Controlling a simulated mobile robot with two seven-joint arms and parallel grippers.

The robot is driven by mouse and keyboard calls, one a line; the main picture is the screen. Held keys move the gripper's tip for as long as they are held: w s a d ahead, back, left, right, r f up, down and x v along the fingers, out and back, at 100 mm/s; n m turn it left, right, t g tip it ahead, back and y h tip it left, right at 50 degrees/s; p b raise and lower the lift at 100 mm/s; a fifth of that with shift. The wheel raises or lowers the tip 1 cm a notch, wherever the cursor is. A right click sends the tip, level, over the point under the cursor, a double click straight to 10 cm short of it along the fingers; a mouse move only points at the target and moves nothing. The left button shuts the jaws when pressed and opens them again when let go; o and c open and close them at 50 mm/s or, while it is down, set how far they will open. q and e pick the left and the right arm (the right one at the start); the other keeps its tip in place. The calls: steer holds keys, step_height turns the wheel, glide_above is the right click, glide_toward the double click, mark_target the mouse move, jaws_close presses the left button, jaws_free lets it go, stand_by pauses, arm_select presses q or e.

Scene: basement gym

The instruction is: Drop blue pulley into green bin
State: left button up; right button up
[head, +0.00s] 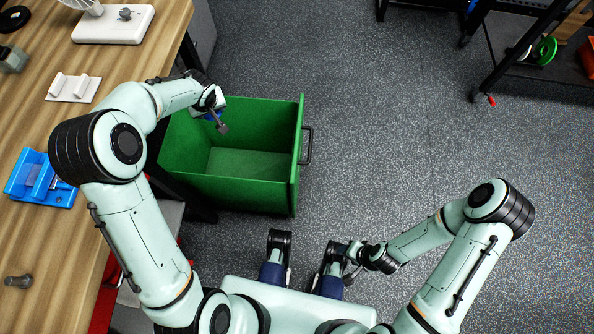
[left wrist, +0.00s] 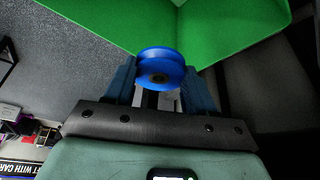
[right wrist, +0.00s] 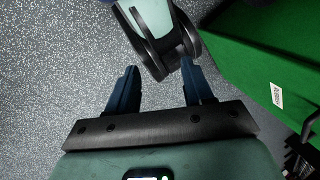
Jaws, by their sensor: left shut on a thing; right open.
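The green bin (head: 250,190) stands on the floor beside the workbench, open at the top, and its visible floor looks empty. My left gripper (left wrist: 160,88) is shut on the blue pulley (left wrist: 160,62), a grooved blue wheel with a dark hub. In the head view, my left wrist is over the bin's far left part, and the pulley (head: 212,115) is mostly hidden beneath it. The bin's green walls fill the upper part of the left wrist view. My right gripper (right wrist: 155,90) is open and empty, low near my base, with the bin's side at right in its view.
A wooden workbench (head: 40,245) runs along the left, holding a blue holder (head: 40,180), a white block (head: 73,88) and a metal bolt (head: 18,281). A dark shelf (head: 545,65) with a green disc (head: 544,50) stands at far right. The speckled floor between is clear.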

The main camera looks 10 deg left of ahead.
arm_select(q)
step_height(320, 180, down, 6)
steer(key=b, duration=0.3)
steer(key=shift+r, duration=0.2)
steer(key=o, duration=1.1)
arm_select(e)
steer(key=w+d+f+t, duration=0.1)
steer(key=w+d+f, duration=0.1)
steer(key=w+f, duration=0.2)
steer(key=shift+w+d+t+h, duration=0.25)
steer(key=shift+w+t+h, duration=0.15)
steer(key=shift+w, duration=0.1)
arm_select(q)
steer(key=p+v, duration=0.2)
steer(key=v, duration=1.1)
steer(key=shift+r, duration=0.25)
arm_select(e)
steer(key=shift+g+y, duration=0.3)
steer(key=shift+g, duration=0.4)
steer(key=s+r, duration=0.1)
steer(key=s+a+r, duration=0.2)
steer(key=s, duration=0.1)
